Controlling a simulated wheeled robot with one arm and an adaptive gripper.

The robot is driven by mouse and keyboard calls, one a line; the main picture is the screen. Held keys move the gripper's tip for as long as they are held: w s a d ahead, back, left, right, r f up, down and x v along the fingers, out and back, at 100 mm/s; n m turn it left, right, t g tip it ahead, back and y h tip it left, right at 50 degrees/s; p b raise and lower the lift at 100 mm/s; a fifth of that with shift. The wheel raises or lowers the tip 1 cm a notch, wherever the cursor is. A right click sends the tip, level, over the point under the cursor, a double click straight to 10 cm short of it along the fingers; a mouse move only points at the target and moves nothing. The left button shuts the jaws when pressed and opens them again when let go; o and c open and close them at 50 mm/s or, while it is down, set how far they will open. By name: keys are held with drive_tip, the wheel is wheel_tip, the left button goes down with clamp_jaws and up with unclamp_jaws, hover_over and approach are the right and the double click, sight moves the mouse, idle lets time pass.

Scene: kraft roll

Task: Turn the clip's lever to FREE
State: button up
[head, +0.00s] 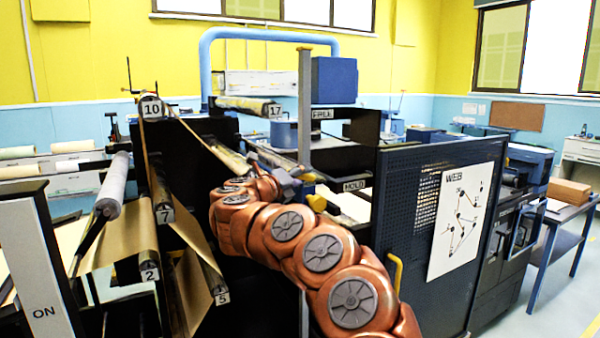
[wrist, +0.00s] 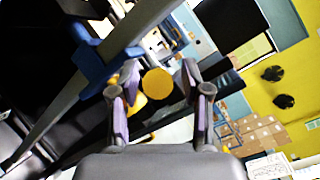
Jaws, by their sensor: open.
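A yellow round knob (head: 317,202), which looks like the end of the clip's lever, is beside the HOLD label (head: 355,185). The FREE label (head: 322,114) is higher up. In the wrist view the yellow knob (wrist: 157,83) shows between my open fingers, with no clear contact. A blue clip body (wrist: 95,62) sits on a grey bar just left of the fingers. My gripper (wrist: 160,72) is open; in the head view my gripper (head: 292,186) is near the post and partly hidden by my arm. The lever's shaft is hard to make out.
A grey vertical post (head: 304,105) stands close to my gripper. A dark perforated panel (head: 408,200) with a WEB sheet (head: 462,220) is on the right. Numbered rollers and brown paper web (head: 125,235) are on the left. Clear floor shows at far right.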

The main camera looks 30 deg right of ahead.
drive_tip(key=shift+w+d, duration=0.1)
drive_tip(key=shift+d, duration=0.1)
drive_tip(key=shift+c, duration=0.4)
clamp_jaws()
